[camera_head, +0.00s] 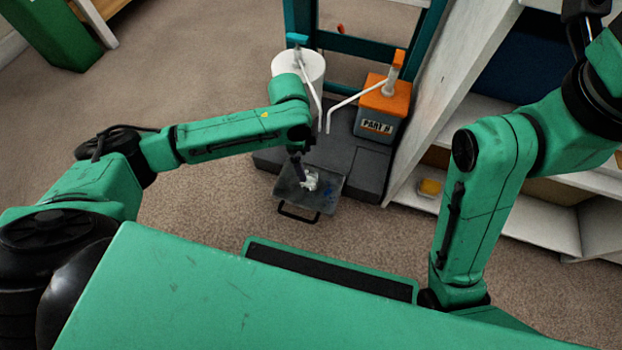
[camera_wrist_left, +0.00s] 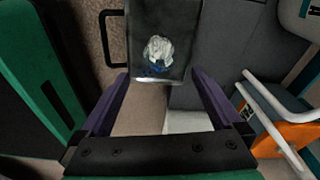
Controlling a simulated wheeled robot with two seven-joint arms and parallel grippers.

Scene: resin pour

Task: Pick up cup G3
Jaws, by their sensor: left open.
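I cannot make out a cup marked G3 in either view. My left gripper (camera_head: 298,172) points down at the dark tray (camera_head: 326,208) in front of the pump stand. In the left wrist view, my left gripper (camera_wrist_left: 160,80) has its two purple fingers spread, with nothing seen held between them. A crumpled white and blue item (camera_head: 311,180) lies in the tray; it also shows in the left wrist view (camera_wrist_left: 158,52), beyond the fingertips. A white flat patch (camera_wrist_left: 188,122) shows between the fingers; I cannot tell what it is. My right gripper is out of sight.
A white drum (camera_head: 298,68) and an orange-topped container labelled PART B (camera_head: 379,112), both with pumps and white spouts, stand on a dark grey platform (camera_head: 340,155). A white shelf unit (camera_head: 540,218) stands right, with a small yellow item (camera_head: 430,187). Open carpet lies left.

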